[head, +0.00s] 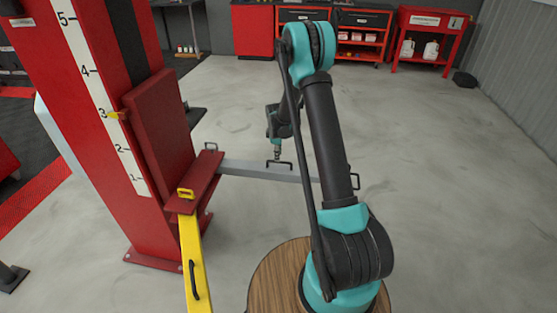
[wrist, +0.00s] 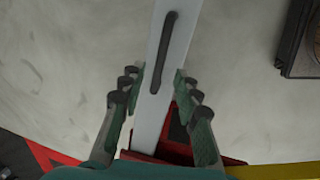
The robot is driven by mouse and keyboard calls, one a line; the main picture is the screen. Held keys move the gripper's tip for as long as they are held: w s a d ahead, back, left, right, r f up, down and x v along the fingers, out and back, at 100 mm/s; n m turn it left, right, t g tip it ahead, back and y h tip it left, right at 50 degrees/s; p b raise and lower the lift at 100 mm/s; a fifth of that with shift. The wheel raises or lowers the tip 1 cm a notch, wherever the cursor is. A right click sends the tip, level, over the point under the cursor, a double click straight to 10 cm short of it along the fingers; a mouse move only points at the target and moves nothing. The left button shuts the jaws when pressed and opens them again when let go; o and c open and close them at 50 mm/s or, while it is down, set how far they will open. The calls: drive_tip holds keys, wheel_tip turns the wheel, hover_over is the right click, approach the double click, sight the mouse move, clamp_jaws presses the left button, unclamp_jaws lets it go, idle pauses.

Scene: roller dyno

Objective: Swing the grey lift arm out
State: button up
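The grey lift arm (head: 243,169) reaches rightward from the red carriage on the lift post and passes behind my arm. A black handle (head: 280,163) stands on its top, and another dark handle (head: 355,181) shows near its far end. In the wrist view the grey lift arm (wrist: 153,110) runs up the picture with a black handle (wrist: 163,50) on it. In the head view my gripper (head: 277,152) is just above the arm by the handle; contact cannot be told.
The red lift post (head: 100,110) with a numbered scale and a red carriage (head: 207,178) stands at left. A yellow lift arm (head: 192,265) with a black handle extends toward the camera. Red cabinets (head: 360,25) and a red cart (head: 430,35) are at the back. The floor at right is clear.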

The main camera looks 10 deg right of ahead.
drive_tip(key=shift+w+d+f, duration=0.1)
drive_tip(key=shift+w+f, duration=0.1)
drive_tip(key=shift+f, duration=0.8)
drive_tip(key=shift+w+f, duration=0.15)
drive_tip(key=shift+f, duration=0.85)
clamp_jaws()
